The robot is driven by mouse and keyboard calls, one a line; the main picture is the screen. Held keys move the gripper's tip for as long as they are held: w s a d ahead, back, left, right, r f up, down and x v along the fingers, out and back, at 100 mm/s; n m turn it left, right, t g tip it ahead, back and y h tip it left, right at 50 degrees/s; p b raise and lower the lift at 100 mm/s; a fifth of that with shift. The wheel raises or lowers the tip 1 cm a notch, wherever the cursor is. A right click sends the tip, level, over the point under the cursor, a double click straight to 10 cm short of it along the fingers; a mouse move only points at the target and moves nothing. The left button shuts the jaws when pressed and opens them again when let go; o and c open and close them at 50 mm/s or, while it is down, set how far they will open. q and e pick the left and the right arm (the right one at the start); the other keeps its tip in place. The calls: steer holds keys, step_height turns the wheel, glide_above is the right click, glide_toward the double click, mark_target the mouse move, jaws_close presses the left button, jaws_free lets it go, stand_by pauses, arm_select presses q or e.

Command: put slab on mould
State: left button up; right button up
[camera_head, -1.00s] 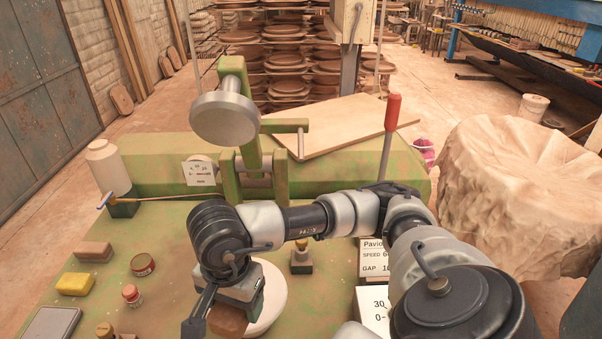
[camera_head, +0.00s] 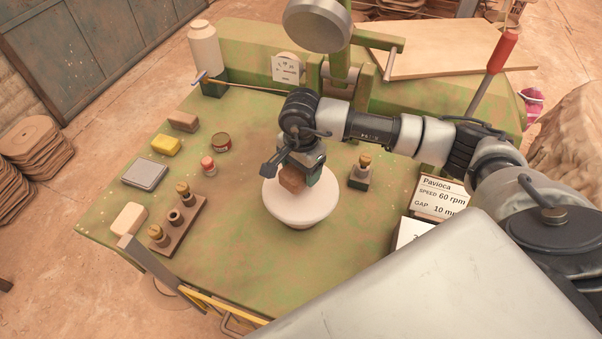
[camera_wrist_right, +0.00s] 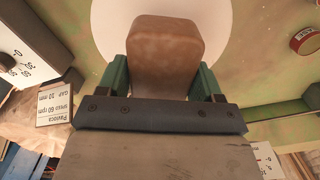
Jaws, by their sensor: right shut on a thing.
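The slab is a brown, block-shaped piece of clay (camera_head: 292,181), held in my right gripper (camera_head: 303,172). The mould is a round white form (camera_head: 303,208) on the green table, directly below the gripper. In the right wrist view the slab (camera_wrist_right: 165,52) sits between the two green fingers of my right gripper (camera_wrist_right: 163,80), with the white mould (camera_wrist_right: 112,28) behind it. The slab overlaps the mould in both views. I cannot tell whether its underside touches the mould. My left gripper is not in view.
A small stand with a wooden knob (camera_head: 360,173) is right of the mould. Left are a red-lidded tin (camera_head: 221,142), a yellow sponge (camera_head: 166,144) and a wooden rack (camera_head: 176,224). The press head (camera_head: 317,24) hangs behind. The table in front of the mould is clear.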

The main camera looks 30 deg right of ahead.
mark_target(300, 177)
steer(key=shift+w+f+p, duration=0.15)
steer(key=shift+f+p, duration=0.2)
steer(key=shift+f, duration=0.15)
step_height(300, 177, down, 2)
steer(key=shift+f+p, duration=0.2)
steer(key=shift+p, duration=0.35)
steer(key=shift+f, duration=0.3)
steer(key=shift+f, duration=0.2)
steer(key=o, duration=1.2)
